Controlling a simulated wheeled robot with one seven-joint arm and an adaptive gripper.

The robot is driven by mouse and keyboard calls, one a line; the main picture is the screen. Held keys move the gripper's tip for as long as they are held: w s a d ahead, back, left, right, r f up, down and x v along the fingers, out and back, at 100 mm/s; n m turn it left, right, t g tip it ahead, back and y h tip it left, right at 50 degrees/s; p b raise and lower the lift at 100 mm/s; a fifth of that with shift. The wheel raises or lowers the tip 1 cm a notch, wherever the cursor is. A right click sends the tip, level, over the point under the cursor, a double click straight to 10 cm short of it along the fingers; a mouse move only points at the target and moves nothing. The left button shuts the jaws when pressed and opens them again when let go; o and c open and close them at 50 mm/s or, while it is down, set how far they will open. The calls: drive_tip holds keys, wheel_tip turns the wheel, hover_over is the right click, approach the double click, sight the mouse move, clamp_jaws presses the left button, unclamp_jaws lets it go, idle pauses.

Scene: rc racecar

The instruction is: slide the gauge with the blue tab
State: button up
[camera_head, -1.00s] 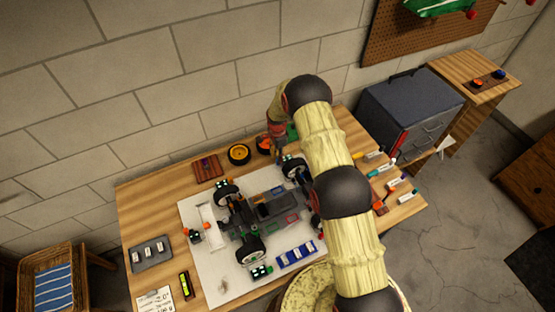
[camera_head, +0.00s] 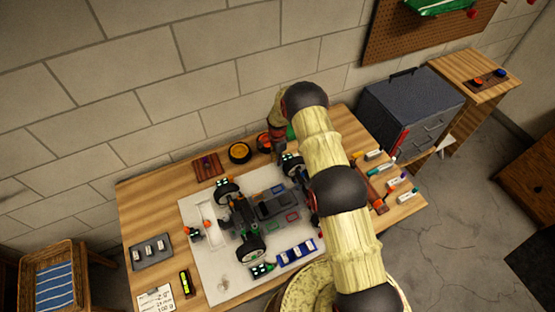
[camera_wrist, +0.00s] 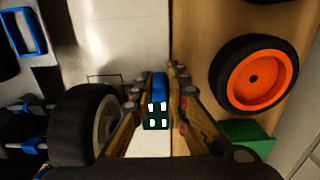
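The gauge with the blue tab (camera_wrist: 158,115) is a dark block with white squares and a blue strip on its far side. In the wrist view it stands between the fingers of my gripper (camera_wrist: 158,95), beside a black car wheel (camera_wrist: 84,125). Small gaps show between the fingers and the gauge, so the gripper looks open around it. In the head view my gripper (camera_head: 278,150) is low at the back of the workbench, by the car's rear wheel; its fingertips are small and partly unclear there.
The RC car (camera_head: 258,208) lies on a white mat (camera_head: 215,285). Similar small gauges sit near its other wheels, one with a green tab (camera_head: 262,270). A loose orange-rimmed wheel (camera_wrist: 254,80) lies right of my gripper, near a green block (camera_wrist: 248,137). Pens lie at the bench's right.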

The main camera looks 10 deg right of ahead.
sight(281, 169)
clamp_jaws()
idle(0.3)
drive_tip(key=shift+s+d, duration=0.15)
drive_tip(key=shift+s, duration=0.65)
drive_tip(key=shift+s+d, duration=0.15)
drive_tip(key=shift+s, duration=0.6)
drive_tip(key=shift+s+f, duration=0.1)
drive_tip(key=shift+s, duration=0.05)
drive_tip(key=o, duration=0.5)
unclamp_jaws()
drive_tip(key=shift+s, duration=0.1)
drive_tip(key=shift+o, duration=0.2)
